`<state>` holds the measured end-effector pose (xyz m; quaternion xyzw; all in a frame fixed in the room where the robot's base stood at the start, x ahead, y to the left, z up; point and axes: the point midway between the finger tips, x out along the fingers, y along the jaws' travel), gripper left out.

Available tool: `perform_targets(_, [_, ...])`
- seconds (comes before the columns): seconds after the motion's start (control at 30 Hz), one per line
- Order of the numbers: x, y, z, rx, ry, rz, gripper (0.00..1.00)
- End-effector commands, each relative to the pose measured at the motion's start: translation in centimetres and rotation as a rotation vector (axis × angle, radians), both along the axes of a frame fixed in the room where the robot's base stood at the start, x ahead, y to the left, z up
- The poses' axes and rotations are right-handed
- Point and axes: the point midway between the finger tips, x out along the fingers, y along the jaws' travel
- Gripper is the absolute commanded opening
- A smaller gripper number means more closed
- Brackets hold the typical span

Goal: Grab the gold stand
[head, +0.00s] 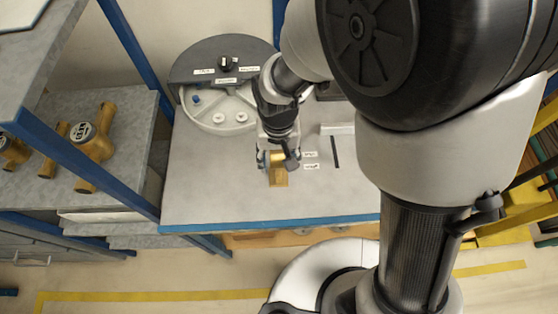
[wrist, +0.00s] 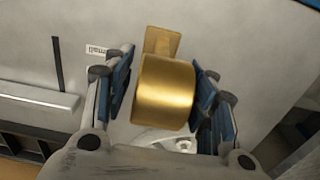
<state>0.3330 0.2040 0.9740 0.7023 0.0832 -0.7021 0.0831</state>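The gold stand (head: 279,178) is on the light grey bench top near its front edge. In the wrist view its thick gold cylinder (wrist: 164,92) fills the middle, with a flat gold piece (wrist: 162,42) behind it. My gripper (head: 277,158) is over the stand, pointing down. In the wrist view my gripper's blue-padded fingers (wrist: 164,85) are on either side of the cylinder. A narrow gap shows at the left pad; the right pad is very close, and I cannot tell if it touches. The stand's underside is hidden.
A round grey fixture (head: 215,90) with small parts stands behind on the bench (head: 215,190). Small labels and a dark strip (head: 335,151) lie right of the gripper. Brass meters (head: 92,142) rest on a shelf at left, beside blue posts.

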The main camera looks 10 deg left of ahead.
Motion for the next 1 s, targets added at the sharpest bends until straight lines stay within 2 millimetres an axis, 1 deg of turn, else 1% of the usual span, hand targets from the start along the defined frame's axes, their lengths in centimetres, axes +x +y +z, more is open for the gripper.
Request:
perform_targets(0.03, [0.00,0.00,0.01,0.000,0.000,0.000,0.46])
perform_targets(0.07, [0.00,0.00,0.01,0.000,0.000,0.000,0.44])
perform_targets(0.7, [0.01,0.00,0.01,0.000,0.000,0.000,0.01])
perform_targets(1.0, [0.01,0.00,0.01,0.000,0.000,0.000,0.00])
